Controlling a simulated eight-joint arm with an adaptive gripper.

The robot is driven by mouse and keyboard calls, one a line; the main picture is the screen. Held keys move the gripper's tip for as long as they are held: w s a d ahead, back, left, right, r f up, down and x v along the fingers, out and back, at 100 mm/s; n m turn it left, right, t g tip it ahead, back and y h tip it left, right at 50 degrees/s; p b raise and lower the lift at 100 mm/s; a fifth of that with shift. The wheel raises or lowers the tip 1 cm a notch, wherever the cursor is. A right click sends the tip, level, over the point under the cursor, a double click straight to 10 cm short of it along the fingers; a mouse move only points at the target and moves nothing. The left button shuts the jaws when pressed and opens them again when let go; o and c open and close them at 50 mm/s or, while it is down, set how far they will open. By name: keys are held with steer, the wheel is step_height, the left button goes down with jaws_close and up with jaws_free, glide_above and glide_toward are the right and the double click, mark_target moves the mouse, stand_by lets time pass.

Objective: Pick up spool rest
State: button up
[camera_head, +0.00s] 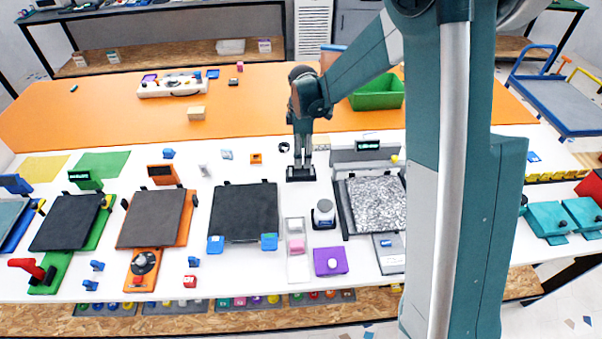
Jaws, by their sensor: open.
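A small black rest with a low, flat base (301,175) stands on the white part of the table, near the middle; it looks like the spool rest, though it is too small to be sure. My gripper (302,163) points straight down right above it, with its fingers open. The fingertips reach down to the rest's top and partly hide it. I cannot tell whether they touch it.
A dark print bed (245,212) lies to the left and a speckled bed (376,204) to the right. A grey-white jar (324,213) stands in front. A green bin (377,94) sits behind. Orange tabletop (240,118) behind my gripper is mostly clear.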

mark_target(301, 174)
steer(key=shift+w+a+f, duration=0.25)
steer(key=shift+f, duration=0.3)
steer(key=shift+f, duration=1.3)
steer(key=shift+f+b, duration=0.5)
steer(key=shift+f, duration=2.1)
steer(key=c, duration=1.2)
